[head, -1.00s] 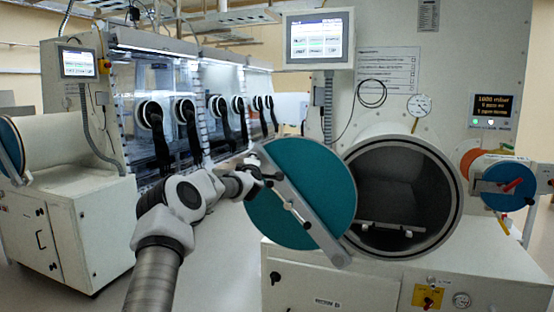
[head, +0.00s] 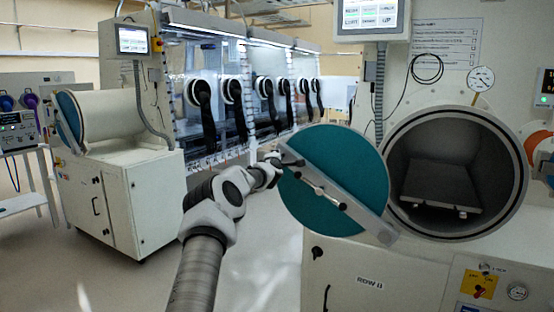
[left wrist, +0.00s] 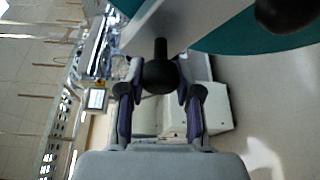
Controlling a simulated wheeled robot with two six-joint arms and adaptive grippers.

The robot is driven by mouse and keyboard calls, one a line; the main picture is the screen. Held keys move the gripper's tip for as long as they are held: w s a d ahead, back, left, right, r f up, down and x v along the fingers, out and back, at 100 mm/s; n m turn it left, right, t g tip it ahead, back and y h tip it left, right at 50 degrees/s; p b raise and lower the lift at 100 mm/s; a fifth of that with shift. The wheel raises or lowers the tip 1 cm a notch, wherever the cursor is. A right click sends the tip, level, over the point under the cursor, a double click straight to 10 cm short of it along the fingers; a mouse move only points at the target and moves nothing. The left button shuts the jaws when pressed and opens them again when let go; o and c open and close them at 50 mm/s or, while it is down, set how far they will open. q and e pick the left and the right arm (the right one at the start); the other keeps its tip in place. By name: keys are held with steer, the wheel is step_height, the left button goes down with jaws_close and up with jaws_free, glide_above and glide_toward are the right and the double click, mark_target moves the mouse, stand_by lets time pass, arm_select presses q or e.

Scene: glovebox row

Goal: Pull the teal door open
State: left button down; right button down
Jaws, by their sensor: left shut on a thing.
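The teal door (head: 352,160) is a round disc with a grey diagonal bar (head: 355,207) across its face. It stands open to the left of the round chamber mouth (head: 392,150), whose inside is in plain view. My left gripper (head: 274,160) is at the door's upper left edge, by the end of the bar. In the left wrist view, its fingers (left wrist: 160,85) are shut on a black knob (left wrist: 160,72) in front of the grey bar. The teal face (left wrist: 250,35) fills the upper right there. My right gripper is not in view.
A shelf (head: 440,188) lies inside the chamber. The white cabinet (head: 340,265) stands below the door. A second glovebox unit (head: 155,205) stands at the left, with clear floor (head: 160,285) in front of it. A gauge (head: 481,78) sits above the chamber.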

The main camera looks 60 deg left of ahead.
arm_select(q)
steer(key=c, duration=0.8)
jaws_free()
steer(key=shift+w, duration=0.1)
steer(key=shift+s+d, duration=0.3)
steer(key=v, duration=0.6)
steer(key=shift+d, duration=0.4)
steer(key=shift+s, duration=0.15)
steer(key=shift+f, duration=0.15)
